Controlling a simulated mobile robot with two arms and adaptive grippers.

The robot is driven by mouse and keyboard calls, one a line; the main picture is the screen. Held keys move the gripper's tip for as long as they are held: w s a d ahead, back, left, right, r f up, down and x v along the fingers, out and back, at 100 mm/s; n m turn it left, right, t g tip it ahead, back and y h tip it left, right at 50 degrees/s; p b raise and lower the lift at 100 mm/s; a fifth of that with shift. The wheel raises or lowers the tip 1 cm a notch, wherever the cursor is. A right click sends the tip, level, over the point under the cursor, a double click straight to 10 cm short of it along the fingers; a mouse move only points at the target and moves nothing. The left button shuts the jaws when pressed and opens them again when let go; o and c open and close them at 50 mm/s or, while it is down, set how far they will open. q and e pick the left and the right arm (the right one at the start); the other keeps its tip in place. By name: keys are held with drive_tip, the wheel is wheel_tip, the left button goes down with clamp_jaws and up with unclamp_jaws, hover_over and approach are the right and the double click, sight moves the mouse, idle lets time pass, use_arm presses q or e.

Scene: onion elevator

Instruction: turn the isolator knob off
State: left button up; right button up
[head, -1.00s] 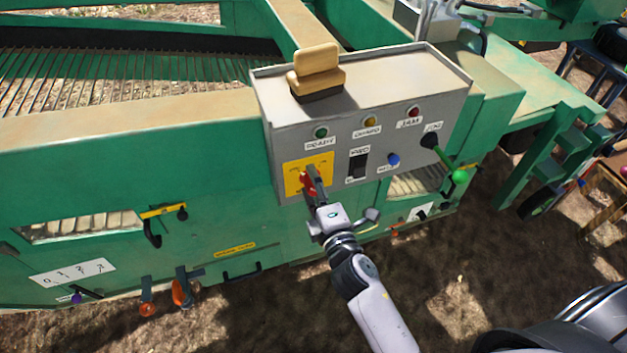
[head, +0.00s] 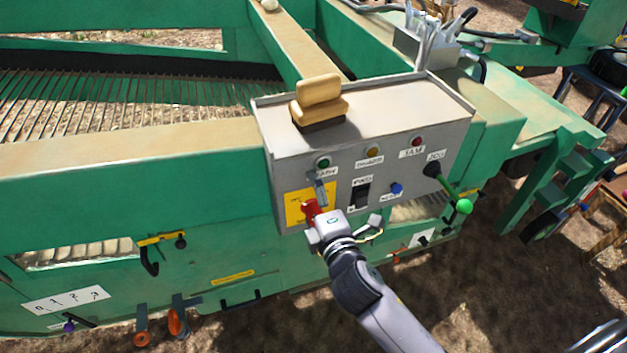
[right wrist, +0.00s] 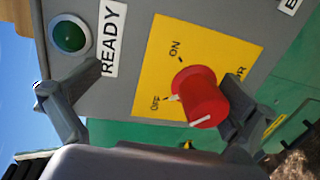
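The red isolator knob (head: 309,208) sits on a yellow plate (head: 294,211) on the front of the grey control box (head: 360,112). In the right wrist view the knob (right wrist: 200,98) has ON and OFF lettering beside it, and a small white pointer at its base lies next to OFF. My right gripper (head: 322,206) is at the knob, with its fingers spread wide. In the right wrist view the gripper (right wrist: 165,88) has the knob between its fingers, close to or touching the right one; contact is unclear. My left gripper is out of view.
A black switch (head: 361,195), a blue button (head: 396,188) and a green-tipped lever (head: 463,206) are right of the knob. Green (head: 323,162), amber (head: 372,152) and red (head: 417,142) lamps are above. A tan seat-shaped block (head: 319,98) stands on the box.

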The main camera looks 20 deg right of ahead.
drive_tip(key=shift+d+r, duration=0.1)
drive_tip(key=shift+r, duration=0.55)
drive_tip(key=shift+c, duration=0.4)
drive_tip(key=shift+s+r, duration=0.1)
drive_tip(key=shift+s, duration=0.25)
drive_tip(key=shift+c, duration=1)
drive_tip(key=shift+s, duration=0.25)
drive_tip(key=shift+c, duration=0.6)
drive_tip(key=shift+s+f, duration=0.2)
drive_tip(key=shift+s, duration=0.2)
drive_tip(key=shift+c, duration=0.6)
drive_tip(key=shift+s, duration=0.9)
drive_tip(key=shift+c, duration=0.7)
drive_tip(key=s+b, duration=0.2)
drive_tip(key=s, duration=1.5)
drive_tip(key=shift+s+d+f, duration=0.15)
drive_tip(key=shift+s+d, duration=0.05)
